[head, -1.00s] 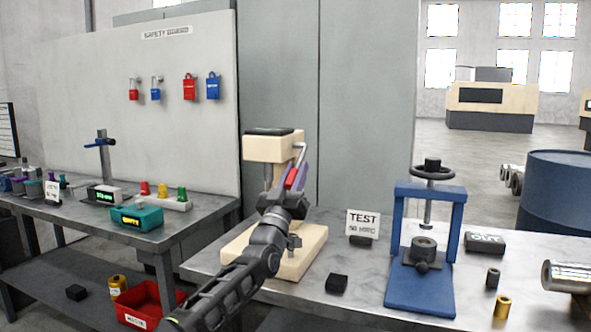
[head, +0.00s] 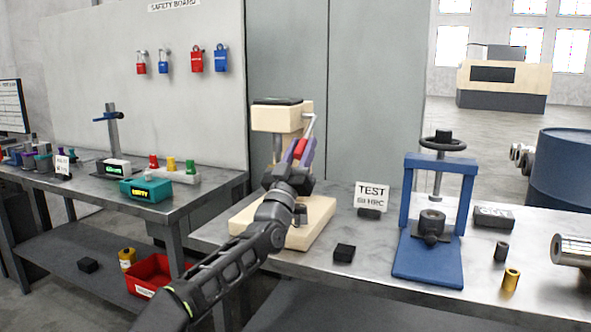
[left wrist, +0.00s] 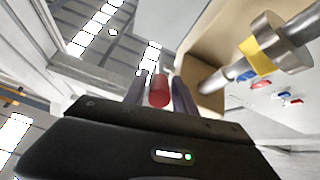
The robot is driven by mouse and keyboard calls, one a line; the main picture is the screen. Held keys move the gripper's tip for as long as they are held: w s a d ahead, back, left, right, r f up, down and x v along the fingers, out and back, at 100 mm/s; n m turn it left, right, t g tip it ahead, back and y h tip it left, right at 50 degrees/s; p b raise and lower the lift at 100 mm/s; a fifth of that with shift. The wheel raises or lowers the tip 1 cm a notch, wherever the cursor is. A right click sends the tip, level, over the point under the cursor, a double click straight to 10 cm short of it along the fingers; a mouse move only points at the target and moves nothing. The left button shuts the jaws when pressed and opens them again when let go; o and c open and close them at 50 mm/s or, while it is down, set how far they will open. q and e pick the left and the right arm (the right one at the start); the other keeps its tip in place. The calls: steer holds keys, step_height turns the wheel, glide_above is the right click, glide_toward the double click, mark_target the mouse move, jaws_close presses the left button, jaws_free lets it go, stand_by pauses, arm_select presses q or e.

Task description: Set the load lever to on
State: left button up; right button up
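The cream hardness tester (head: 277,117) stands on the bench in the middle of the head view. A grey lever rod (head: 310,124) slopes down at its right side to a red grip (head: 299,149). My left gripper (head: 302,155) reaches up to this grip, with its purple fingers on either side of it. In the left wrist view the red grip (left wrist: 159,91) sits closely between the fingers (left wrist: 160,98), which look shut on it. The lever's pivot and any on/off marking cannot be made out. My right gripper is out of view.
A TEST sign (head: 372,196), a small black block (head: 344,253) and a blue press (head: 433,262) stand right of the tester. A teal box (head: 146,190) is on the left bench, with a red bin (head: 152,276) below. Floor shows at the far right.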

arm_select(q)
steer(key=shift+b+v, duration=0.7)
steer(key=shift+v, duration=2.3)
